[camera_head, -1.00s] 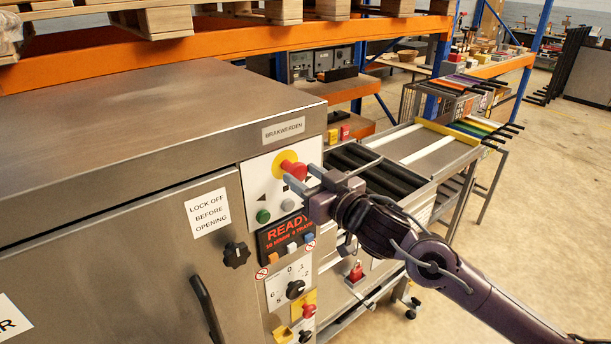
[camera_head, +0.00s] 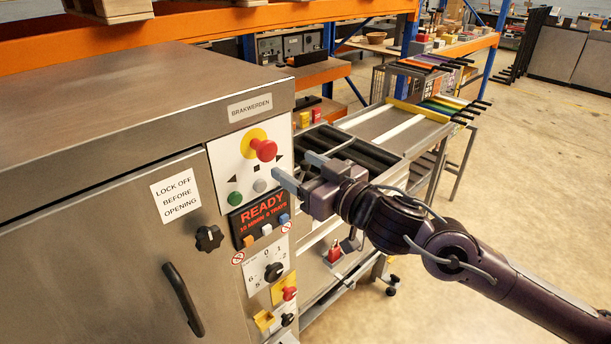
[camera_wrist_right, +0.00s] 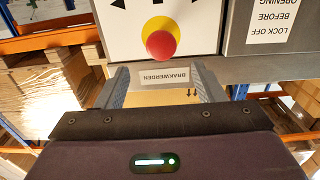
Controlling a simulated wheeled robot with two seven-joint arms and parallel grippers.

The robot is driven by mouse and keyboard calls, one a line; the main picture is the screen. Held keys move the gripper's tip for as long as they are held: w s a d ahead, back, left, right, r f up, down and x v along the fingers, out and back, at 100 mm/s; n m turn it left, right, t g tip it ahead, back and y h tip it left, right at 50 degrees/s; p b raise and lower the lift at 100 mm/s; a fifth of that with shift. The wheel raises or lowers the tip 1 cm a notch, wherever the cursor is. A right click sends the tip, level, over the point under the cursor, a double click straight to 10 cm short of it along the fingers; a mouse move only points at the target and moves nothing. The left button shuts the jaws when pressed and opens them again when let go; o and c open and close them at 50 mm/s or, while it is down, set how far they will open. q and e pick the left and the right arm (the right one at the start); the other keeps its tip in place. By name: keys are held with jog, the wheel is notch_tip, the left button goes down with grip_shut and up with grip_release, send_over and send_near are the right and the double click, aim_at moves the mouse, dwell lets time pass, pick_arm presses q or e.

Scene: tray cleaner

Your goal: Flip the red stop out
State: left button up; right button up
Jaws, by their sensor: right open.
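The red stop is a round red mushroom button (camera_head: 264,149) on a yellow disc, high on the white panel of the steel machine. It also shows in the right wrist view (camera_wrist_right: 161,44), upside down, beyond and between the fingers. My right gripper (camera_head: 293,166) is open and empty, to the right of and slightly below the button in the head view. A gap shows between the fingers (camera_wrist_right: 160,85) and the button, with nothing between them. My left gripper is not in view.
Below the stop are a green button (camera_head: 235,198), a grey button (camera_head: 260,185) and a READY display (camera_head: 262,210). A smaller red knob (camera_head: 289,293) sits lower down. A roller conveyor (camera_head: 345,150) lies behind my right gripper. Open floor is at the right.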

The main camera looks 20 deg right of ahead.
jog(key=shift+s+d, duration=0.15)
jog(key=shift+s, duration=0.5)
